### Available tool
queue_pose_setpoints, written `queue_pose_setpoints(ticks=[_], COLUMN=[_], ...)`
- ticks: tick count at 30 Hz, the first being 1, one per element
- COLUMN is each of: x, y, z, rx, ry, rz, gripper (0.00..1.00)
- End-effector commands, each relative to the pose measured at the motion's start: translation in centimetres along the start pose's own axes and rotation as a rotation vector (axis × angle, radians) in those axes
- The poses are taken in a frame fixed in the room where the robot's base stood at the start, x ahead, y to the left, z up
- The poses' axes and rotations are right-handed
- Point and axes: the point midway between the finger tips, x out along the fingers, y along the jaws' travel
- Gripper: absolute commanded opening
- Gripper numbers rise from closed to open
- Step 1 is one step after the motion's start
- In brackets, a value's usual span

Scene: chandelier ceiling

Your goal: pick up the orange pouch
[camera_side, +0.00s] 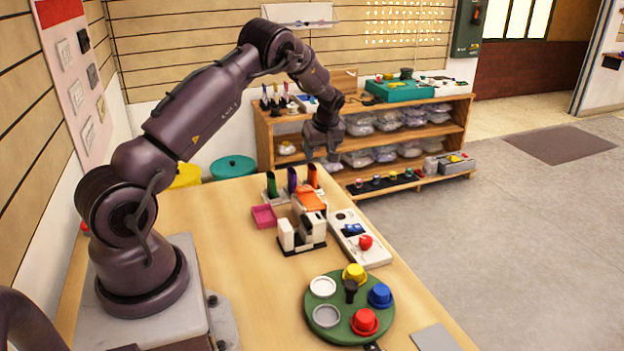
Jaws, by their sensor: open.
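An orange flat piece (312,200), which looks like the pouch, lies on or against a white and black device (303,230) near the far end of the wooden table. A separate upright orange item (313,176) stands just behind it in a holder, beside purple and green ones. My gripper (322,160) hangs above and behind these items, pointing down, apart from the orange piece. Its jaws are open and small in this view. Nothing shows between them. Part of the orange piece is hidden by the device.
A green round board (350,309) with colored cups is nearer. A wooden shelf (400,130) stands behind the table.

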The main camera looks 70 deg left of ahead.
Motion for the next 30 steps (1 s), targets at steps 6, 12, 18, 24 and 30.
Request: queue_pose_setpoints(ticks=[6, 12, 18, 24, 30], x=[1.6, 4.6, 6.2, 6.2, 6.2], y=[-0.2, -0.9, -0.7, -0.7, -0.7], z=[0.0, 0.2, 0.1, 0.1, 0.1], rx=[-0.001, -0.002, -0.002, -0.002, -0.001], ry=[-0.001, -0.002, 0.000, 0.000, 0.000], rz=[-0.001, -0.002, 0.003, 0.003, 0.002], gripper=[0.53, 0.53, 0.53, 0.53, 0.10])
